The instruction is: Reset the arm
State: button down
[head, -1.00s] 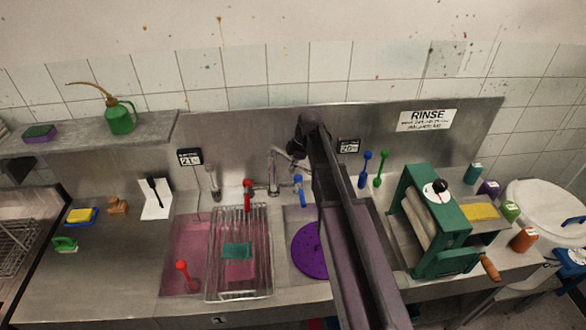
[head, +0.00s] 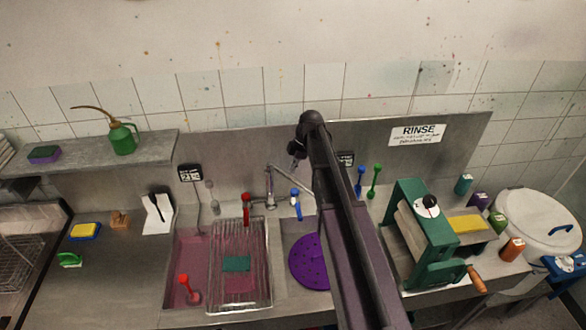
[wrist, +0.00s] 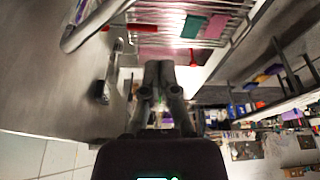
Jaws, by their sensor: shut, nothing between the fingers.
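My gripper (wrist: 160,68) shows in the wrist view with its two dark fingers together and nothing between them. In the head view my arm reaches away from me to the back wall, its dark wrist end high above the counter in front of the steel splashback (head: 255,155). The fingers are hard to make out there. The picture from the wrist is turned over, with the wire rack (wrist: 245,30) at its top. The gripper touches nothing that I can see. My arm hides part of the counter right of the purple disc (head: 308,262).
Below are a pink-filled sink (head: 190,255), the rack (head: 258,292) with a teal piece (head: 236,264), and a tap (head: 270,185). A green press (head: 425,235) stands right, and a lidded white bucket (head: 535,225) is farther right. A shelf (head: 90,160) holds a green oil can (head: 122,138).

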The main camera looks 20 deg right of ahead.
dwell(0.6)
jog(key=s+a+f+m+h+b, duration=0.1)
jog(key=s+a+f+m+b, duration=0.1)
jog(key=s+f+m+b, duration=0.7)
jog(key=s+a+f+m+h+b, duration=0.2)
jog(key=s+f+m+b, duration=0.7)
jog(key=s+f+b, duration=0.3)
notch_tip(320, 180, down, 2)
jog(key=shift+s+f+h+b, duration=0.1)
jog(key=shift+s+h+b, duration=0.25)
jog(key=shift+b, duration=0.3)
jog(key=shift+a, duration=0.1)
